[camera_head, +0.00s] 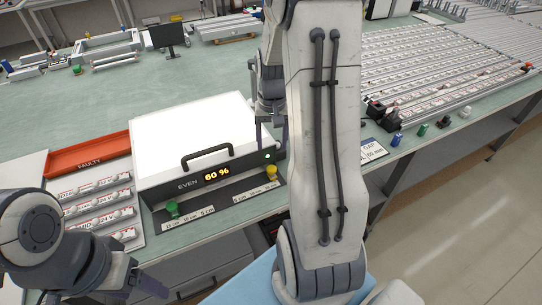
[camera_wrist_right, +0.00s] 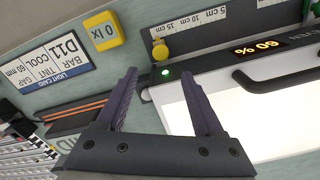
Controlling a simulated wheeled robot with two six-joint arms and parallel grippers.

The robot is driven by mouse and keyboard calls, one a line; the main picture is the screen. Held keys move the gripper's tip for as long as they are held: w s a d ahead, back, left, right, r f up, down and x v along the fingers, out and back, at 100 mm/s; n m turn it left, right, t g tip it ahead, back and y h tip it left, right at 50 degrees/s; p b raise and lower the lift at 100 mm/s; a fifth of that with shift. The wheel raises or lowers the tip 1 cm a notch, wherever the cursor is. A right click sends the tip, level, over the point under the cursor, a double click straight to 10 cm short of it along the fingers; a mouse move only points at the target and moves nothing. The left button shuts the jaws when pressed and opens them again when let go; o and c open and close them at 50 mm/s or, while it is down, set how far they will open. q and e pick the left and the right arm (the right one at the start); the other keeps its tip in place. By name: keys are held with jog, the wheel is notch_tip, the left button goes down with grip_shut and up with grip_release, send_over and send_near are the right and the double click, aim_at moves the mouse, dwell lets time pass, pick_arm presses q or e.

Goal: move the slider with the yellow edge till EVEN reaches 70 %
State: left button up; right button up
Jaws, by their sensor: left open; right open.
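The white lightbox (camera_head: 190,125) has a dark front panel, and its EVEN display (camera_head: 217,172) reads 60 %. The slider with the yellow knob (camera_head: 271,172) is at the right end of its scale; it also shows in the right wrist view (camera_wrist_right: 160,50). A slider with a green knob (camera_head: 172,208) is on the left scale. My right gripper (camera_head: 271,132) is open and empty beside the box's right side, apart from the yellow knob. In the right wrist view, the knob shows beyond the gap between its fingers (camera_wrist_right: 160,88). My left gripper (camera_head: 145,285) is open at the lower left, partly hidden by its arm.
A black handle (camera_head: 207,156) sticks out from the box front. A red FAULTY tray (camera_head: 90,155) and several light bars (camera_head: 100,205) lie left of the box. A light card (camera_wrist_right: 62,68) lies to the right. My right arm hides part of the bench.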

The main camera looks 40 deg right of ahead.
aim_at(272, 168)
notch_tip(272, 168, down, 10)
jog(key=shift+r+p, duration=0.15)
jog(key=shift+p, duration=0.15)
grip_shut()
dwell(1.4)
